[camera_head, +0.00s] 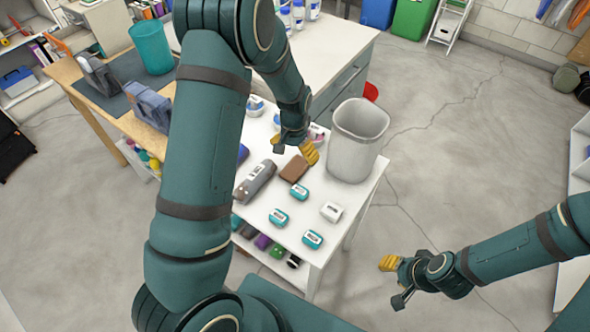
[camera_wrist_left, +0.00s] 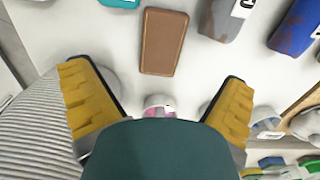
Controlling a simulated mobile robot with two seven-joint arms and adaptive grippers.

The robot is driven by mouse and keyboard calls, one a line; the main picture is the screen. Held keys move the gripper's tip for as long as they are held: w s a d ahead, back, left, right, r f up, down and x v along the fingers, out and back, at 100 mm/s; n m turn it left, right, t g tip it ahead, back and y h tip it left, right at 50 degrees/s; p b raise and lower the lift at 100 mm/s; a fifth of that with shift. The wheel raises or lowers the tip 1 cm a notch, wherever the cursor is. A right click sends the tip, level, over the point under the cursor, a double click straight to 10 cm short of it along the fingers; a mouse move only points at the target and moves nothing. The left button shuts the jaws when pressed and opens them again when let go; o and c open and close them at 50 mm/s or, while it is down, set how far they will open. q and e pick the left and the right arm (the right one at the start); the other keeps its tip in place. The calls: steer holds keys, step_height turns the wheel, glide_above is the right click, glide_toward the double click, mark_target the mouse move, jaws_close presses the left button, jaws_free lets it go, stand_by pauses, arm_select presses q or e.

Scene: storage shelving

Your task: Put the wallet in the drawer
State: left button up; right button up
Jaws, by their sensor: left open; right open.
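The brown wallet (camera_head: 294,169) lies flat on the white tabletop, left of the grey bin. In the left wrist view the wallet (camera_wrist_left: 164,41) lies beyond the fingertips, between their lines. My left gripper (camera_head: 296,145) is above the table just behind the wallet, open and empty; its yellow fingers are spread wide in the wrist view (camera_wrist_left: 157,95). My right gripper (camera_head: 392,280) is open and empty over the floor at the lower right, far from the table. Drawer fronts (camera_head: 346,84) show on the side of the white cabinet behind the table and look shut.
A grey bin (camera_head: 357,140) stands close to the wallet's right. A grey cylindrical pouch (camera_head: 254,183) lies at its left. A lower shelf holds several coloured items. Open floor lies to the right.

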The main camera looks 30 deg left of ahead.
mark_target(295, 167)
arm_select(q)
step_height(295, 167, down, 3)
steer(key=shift+f, duration=0.2)
steer(key=shift+w+a+f+b, duration=0.1)
steer(key=shift+w+f+b, duration=0.2)
steer(key=shift+f, duration=1.05)
steer(key=shift+w+f+b, duration=0.15)
steer(key=shift+w+f, duration=0.1)
steer(key=shift+f, duration=1.1)
steer(key=c, duration=1.4)
step_height(295, 167, up, 10)
steer(key=p, duration=0.1)
steer(key=s+d+r+n, duration=0.1)
steer(key=s+d, duration=0.7)
steer(key=s, duration=0.1)
steer(key=shift+d+n+b, duration=0.3)
steer(key=shift+d, duration=0.1)
